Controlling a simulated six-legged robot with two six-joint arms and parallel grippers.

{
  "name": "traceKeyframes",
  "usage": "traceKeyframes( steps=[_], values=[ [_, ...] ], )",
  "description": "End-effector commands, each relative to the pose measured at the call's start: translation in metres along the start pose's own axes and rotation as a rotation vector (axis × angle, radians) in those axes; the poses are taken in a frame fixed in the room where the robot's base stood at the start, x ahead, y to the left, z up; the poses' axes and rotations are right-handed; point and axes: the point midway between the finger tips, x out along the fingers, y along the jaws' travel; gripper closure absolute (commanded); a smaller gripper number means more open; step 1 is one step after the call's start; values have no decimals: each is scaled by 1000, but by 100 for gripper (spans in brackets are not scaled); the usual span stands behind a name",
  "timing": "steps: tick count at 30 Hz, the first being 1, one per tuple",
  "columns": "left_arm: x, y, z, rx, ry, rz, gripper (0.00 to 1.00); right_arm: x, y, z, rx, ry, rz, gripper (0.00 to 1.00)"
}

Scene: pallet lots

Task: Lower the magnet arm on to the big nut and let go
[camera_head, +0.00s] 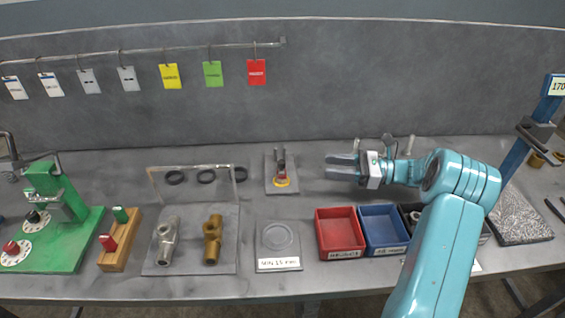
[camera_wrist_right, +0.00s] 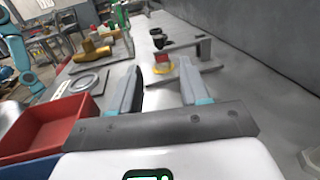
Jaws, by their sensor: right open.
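The magnet arm (camera_wrist_right: 180,46) is a grey bar on a post, on a small grey plate (camera_head: 270,186) at the back of the bench. It has a red piece below it, close above a yellow ring (camera_head: 281,183). I cannot make out the big nut for certain. My right gripper (camera_head: 329,166) is open and empty, to the right of this stand and apart from it. In the right wrist view the red piece (camera_wrist_right: 162,58) and the yellow ring (camera_wrist_right: 163,68) show between and beyond its fingers. My left gripper is not in view.
A red bin (camera_head: 340,250) and a blue bin (camera_head: 384,250) stand in front of my right gripper. A labelled plate with a round disc (camera_head: 277,235) lies left of them.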

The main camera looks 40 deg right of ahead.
Motion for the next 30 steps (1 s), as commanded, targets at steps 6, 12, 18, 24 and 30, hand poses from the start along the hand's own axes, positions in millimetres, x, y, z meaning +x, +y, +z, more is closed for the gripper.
traceKeyframes(
  steps=[6, 12, 18, 24, 30],
  values=[
    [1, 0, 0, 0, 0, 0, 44, 52, 4, 1, 0, -1, 6, 54],
    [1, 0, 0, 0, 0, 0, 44, 99, 3, 0, 1, -1, 5, 54],
    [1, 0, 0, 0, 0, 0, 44, 130, 1, 0, 0, 0, 3, 54],
    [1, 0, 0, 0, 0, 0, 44, 141, -1, 0, 0, 0, 1, 54],
    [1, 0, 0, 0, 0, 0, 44, 141, -2, 0, 1, 1, 0, 54]
  ],
)
